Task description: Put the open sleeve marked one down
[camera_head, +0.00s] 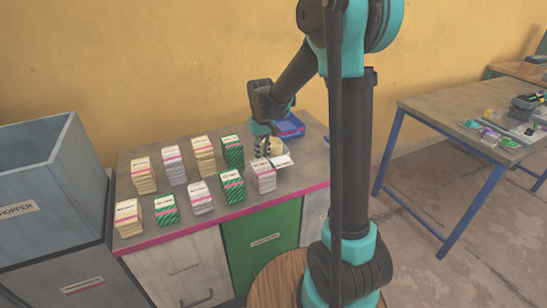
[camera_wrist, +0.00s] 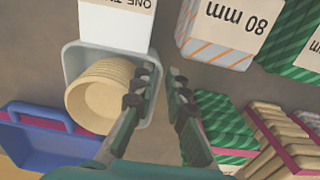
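A stack of tan round plates or bowls (camera_wrist: 100,97) stands in a grey tray (camera_wrist: 71,58); it also shows in the head view (camera_head: 277,147). A white label starting "ONE TH" (camera_wrist: 112,22) is at the tray's far side in the wrist view, cut off by the frame edge. My gripper (camera_wrist: 166,71) is over the tray's right side, its fingers apart with nothing seen between them. One finger is close beside the stack; I cannot tell whether they touch. In the head view my gripper (camera_head: 264,147) is low at the tray. No sleeve marked one is clearly readable.
Several labelled packs stand in rows on the counter (camera_head: 203,227), including a green striped pack (camera_head: 232,152) and a pack marked 80 mm (camera_wrist: 228,28). A blue bin (camera_head: 291,127) stands behind the tray. A grey hopper (camera_head: 45,180) is at left. A separate table (camera_head: 440,105) is at right.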

